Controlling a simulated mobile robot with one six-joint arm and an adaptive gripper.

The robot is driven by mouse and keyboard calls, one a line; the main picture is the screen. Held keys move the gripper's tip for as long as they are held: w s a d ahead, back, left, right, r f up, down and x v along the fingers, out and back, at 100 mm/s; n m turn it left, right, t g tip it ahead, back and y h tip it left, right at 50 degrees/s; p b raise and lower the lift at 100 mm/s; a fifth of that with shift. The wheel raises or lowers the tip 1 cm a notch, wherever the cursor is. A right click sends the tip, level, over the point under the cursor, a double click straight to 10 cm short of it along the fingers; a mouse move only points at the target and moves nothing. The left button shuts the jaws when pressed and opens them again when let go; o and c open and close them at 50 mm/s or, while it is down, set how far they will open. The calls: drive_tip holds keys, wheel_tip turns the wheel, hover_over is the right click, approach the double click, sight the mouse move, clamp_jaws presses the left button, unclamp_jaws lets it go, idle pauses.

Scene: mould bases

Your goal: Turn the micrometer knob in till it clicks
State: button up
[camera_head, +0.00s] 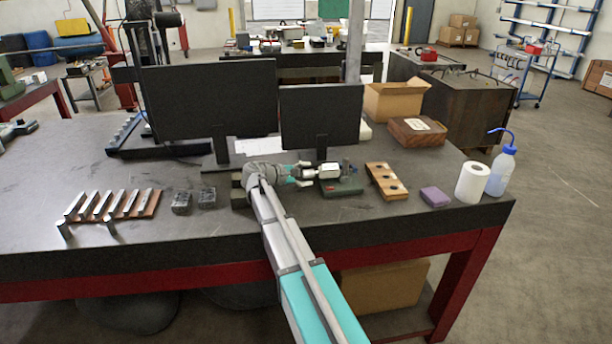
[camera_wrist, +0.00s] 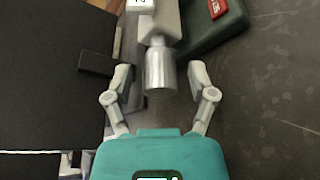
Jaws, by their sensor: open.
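The micrometer (camera_head: 328,171) sits on the bench in front of the right monitor, beside my gripper. In the wrist view its silver knob (camera_wrist: 159,72) points toward my gripper, with a pale grey body behind it. My gripper (camera_wrist: 160,82) is open, with one finger on each side of the knob and a visible gap on both sides. In the head view my gripper (camera_head: 302,174) reaches in from the left, level with the micrometer. A dark green base (camera_head: 349,187) with a red label lies next to the micrometer.
Two black monitors (camera_head: 208,100) stand close behind. A wooden block with holes (camera_head: 386,181), a purple block (camera_head: 435,196), a white roll (camera_head: 472,182) and a wash bottle (camera_head: 501,172) are to the right. Bare bench top (camera_head: 350,213) lies in front.

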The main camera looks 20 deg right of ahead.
clamp_jaws()
idle(0.3)
drive_tip(key=shift+f+m+t+h+b, duration=0.1)
drive_tip(key=shift+m+t+h+b, duration=0.2)
drive_tip(key=shift+m+b, duration=0.3)
drive_tip(key=shift+m+h, duration=0.3)
drive_tip(key=shift+m, duration=0.3)
unclamp_jaws()
